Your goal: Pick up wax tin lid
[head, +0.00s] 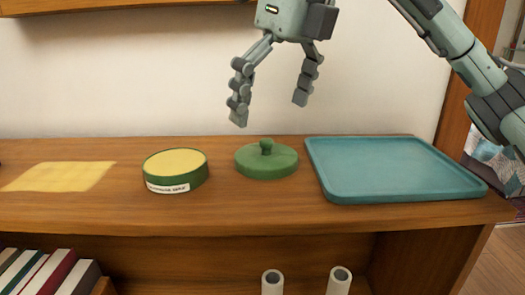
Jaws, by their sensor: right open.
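The wax tin lid (266,160) is a round green disc with a small knob on top. It lies flat on the wooden shelf top, between the tin and a teal tray. The open wax tin (177,172) is green with a yellow top surface and a white label on its front. My right gripper (270,110) hangs from above with its fingers spread apart and pointing down. It is above the lid, empty and not touching it. My left gripper does not show.
A teal tray (400,190) lies just right of the lid. A yellow cloth (60,176) lies flat at the left. The wall (110,90) stands behind the wooden shelf top (260,208). Books (45,275) and two pale tubes (272,284) are on the level below.

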